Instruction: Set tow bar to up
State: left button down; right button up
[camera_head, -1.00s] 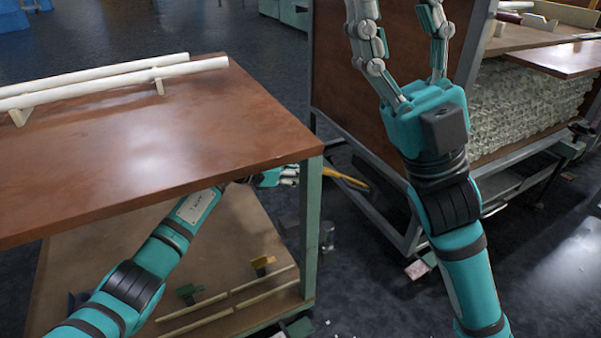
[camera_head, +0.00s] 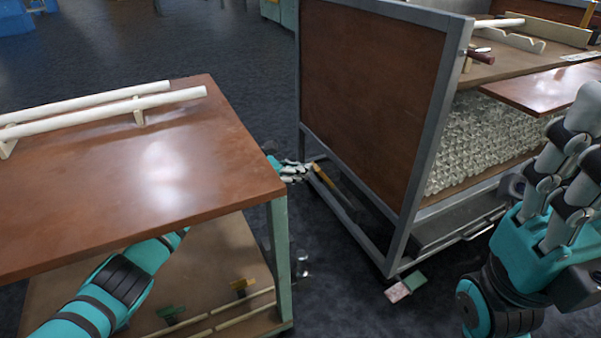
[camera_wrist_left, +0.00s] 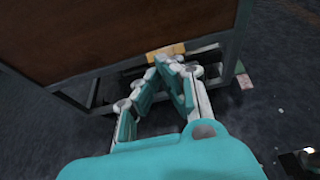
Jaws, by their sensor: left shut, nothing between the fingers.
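The tow bar (camera_head: 323,183) shows as a yellow grip at the lower left end of the cart (camera_head: 370,100), low near the frame, with a dark part running beside it. My left gripper (camera_head: 307,171) reaches past the table edge, its fingertips close to the yellow grip. In the left wrist view its fingers (camera_wrist_left: 175,66) come together at the tips, shut and empty, just short of the yellow piece (camera_wrist_left: 166,52). Whether they touch it I cannot tell. My right gripper (camera_head: 592,130) is at the right edge, fingers up and apart, partly cut off, holding nothing visible.
A brown table (camera_head: 215,150) with white tubes (camera_head: 110,108) covers part of my left arm. Its green leg (camera_head: 278,250) stands near my left forearm. The cart carries a stack of glass tubing (camera_head: 480,140). A pink and green block (camera_head: 405,287) lies on the floor.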

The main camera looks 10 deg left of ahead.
pick_arm(q)
jog(key=shift+w+d+r, duration=0.25)
jog(key=shift+d+r, duration=0.1)
jog(key=shift+r, duration=0.2)
